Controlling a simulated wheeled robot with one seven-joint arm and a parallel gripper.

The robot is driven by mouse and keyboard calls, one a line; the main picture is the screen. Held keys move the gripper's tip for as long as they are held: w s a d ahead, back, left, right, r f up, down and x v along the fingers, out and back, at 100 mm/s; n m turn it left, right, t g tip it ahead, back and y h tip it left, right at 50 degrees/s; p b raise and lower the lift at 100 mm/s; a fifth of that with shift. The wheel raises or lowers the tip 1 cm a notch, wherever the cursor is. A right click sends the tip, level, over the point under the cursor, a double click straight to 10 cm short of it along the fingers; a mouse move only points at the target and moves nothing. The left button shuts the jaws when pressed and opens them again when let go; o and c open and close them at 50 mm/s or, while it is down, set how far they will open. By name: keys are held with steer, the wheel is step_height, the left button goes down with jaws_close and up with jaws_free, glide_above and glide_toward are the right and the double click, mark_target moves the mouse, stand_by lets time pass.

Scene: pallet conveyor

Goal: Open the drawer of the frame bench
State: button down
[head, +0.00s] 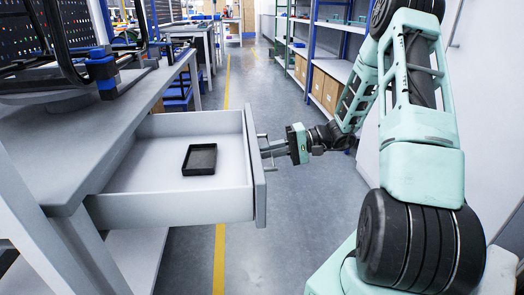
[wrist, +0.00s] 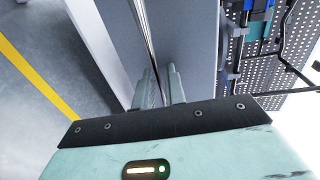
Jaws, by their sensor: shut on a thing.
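The frame bench (head: 75,155) stands at the left in the head view. Its white drawer (head: 135,168) is pulled far out, and its inside shows. A small black tray (head: 200,159) lies on the drawer floor. My gripper (head: 268,149) is at the outer side of the drawer front, shut on the drawer handle (head: 262,137). In the wrist view the handle (wrist: 148,28) runs as a thin metal bar up from between my fingers (wrist: 160,88), beside the grey drawer front (wrist: 185,45). The gripped part of the handle is mostly hidden.
Black frames with blue clamps (head: 102,68) stand on the bench top. A yellow line (head: 220,258) runs along the grey floor under the drawer. Shelves with cardboard boxes (head: 326,88) stand at the back right. The aisle between is clear.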

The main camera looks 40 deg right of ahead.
stand_by(0.3)
steer(key=c, duration=1.5)
jaws_free()
steer(key=shift+d, duration=0.15)
steer(key=p+v, duration=0.2)
steer(key=v, duration=1.5)
steer(key=shift+s+p, duration=0.2)
steer(key=shift+p, duration=0.15)
steer(key=shift+d, duration=0.1)
